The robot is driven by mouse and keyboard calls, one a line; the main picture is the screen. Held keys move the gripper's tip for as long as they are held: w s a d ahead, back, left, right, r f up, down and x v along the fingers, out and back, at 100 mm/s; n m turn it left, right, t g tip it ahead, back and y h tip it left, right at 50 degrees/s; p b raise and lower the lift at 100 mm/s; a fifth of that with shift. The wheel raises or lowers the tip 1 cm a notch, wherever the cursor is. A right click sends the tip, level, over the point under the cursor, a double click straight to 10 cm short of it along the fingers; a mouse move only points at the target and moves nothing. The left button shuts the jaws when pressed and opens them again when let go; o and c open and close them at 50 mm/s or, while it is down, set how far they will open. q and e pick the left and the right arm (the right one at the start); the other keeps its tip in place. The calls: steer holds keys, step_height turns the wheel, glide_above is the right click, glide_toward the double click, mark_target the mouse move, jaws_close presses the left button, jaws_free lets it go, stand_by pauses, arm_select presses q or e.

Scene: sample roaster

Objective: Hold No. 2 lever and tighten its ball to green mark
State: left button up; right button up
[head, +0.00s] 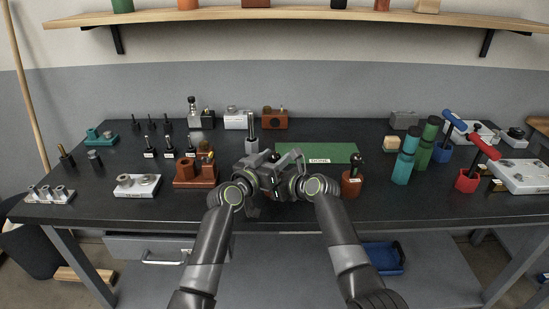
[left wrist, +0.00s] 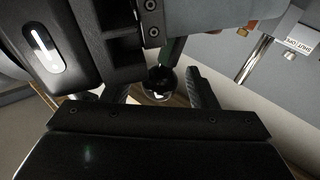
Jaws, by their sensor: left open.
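My left gripper (head: 260,172) and my right gripper (head: 290,172) are close together over the middle of the bench in the head view, hiding what lies between and below them. In the left wrist view my left gripper (left wrist: 167,88) is open. A dark, shiny round ball-like piece (left wrist: 160,78) with a pale lower edge shows between its fingers; I cannot tell whether they touch it. A green and dark part stands behind it. I cannot make out a lever number or a green mark. Whether my right gripper is open or shut is hidden.
A green mat (head: 335,152) labelled DONE lies behind the grippers. A brown block (head: 195,174) stands left, and a brown pot (head: 351,184) with a dark-topped tool right. Several labelled black pieces stand farther left. Green cylinders (head: 402,168) and red and blue holders crowd the right.

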arm_select(q)
steer(key=shift+w, duration=0.1)
steer(key=c, duration=1)
steer(key=shift+o, duration=0.2)
steer(key=shift+m+g+h, duration=0.3)
steer(key=shift+h, duration=0.1)
steer(key=m+g+h, duration=0.3)
steer(key=shift+f, duration=0.15)
steer(key=shift+m+g+h, duration=0.85)
steer(key=shift+m+g, duration=0.2)
steer(key=shift+g, duration=0.5)
steer(key=shift+m+g+h, duration=0.85)
steer(key=shift+m+g, duration=0.2)
steer(key=shift+g, duration=0.5)
steer(key=shift+m+g, duration=0.6)
steer(key=shift+g, duration=0.3)
